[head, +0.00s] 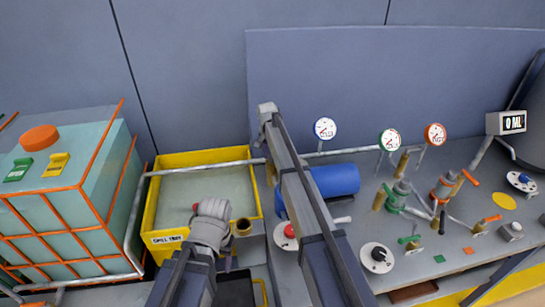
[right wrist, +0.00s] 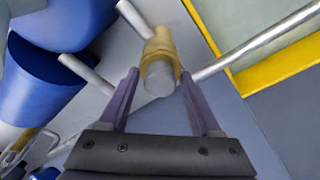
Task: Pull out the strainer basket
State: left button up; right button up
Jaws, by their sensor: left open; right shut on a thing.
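In the right wrist view, my right gripper (right wrist: 159,73) is shut on a short grey cylinder (right wrist: 159,82), which looks like the strainer basket. A brass-coloured body (right wrist: 158,46) is right behind it, by a grey pipe. I cannot tell how far the cylinder sits inside that body. In the head view, my right arm hides this spot. My left gripper (head: 228,260) is open and low at the front, mostly hidden by its own wrist.
A yellow-rimmed tub (head: 152,212) of pale liquid stands left of my right arm. A caged coolant tank (head: 95,215) is further left. A blue cylinder (head: 335,180) lies right of the arm. Valves (head: 398,195), pipes and gauges (head: 325,128) crowd the right side.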

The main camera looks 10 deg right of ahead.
jog(key=shift+r, duration=0.2)
dwell(0.3)
jog(key=shift+r+p, duration=3.75)
jog(key=shift+p, duration=0.1)
jog(key=shift+f, duration=0.15)
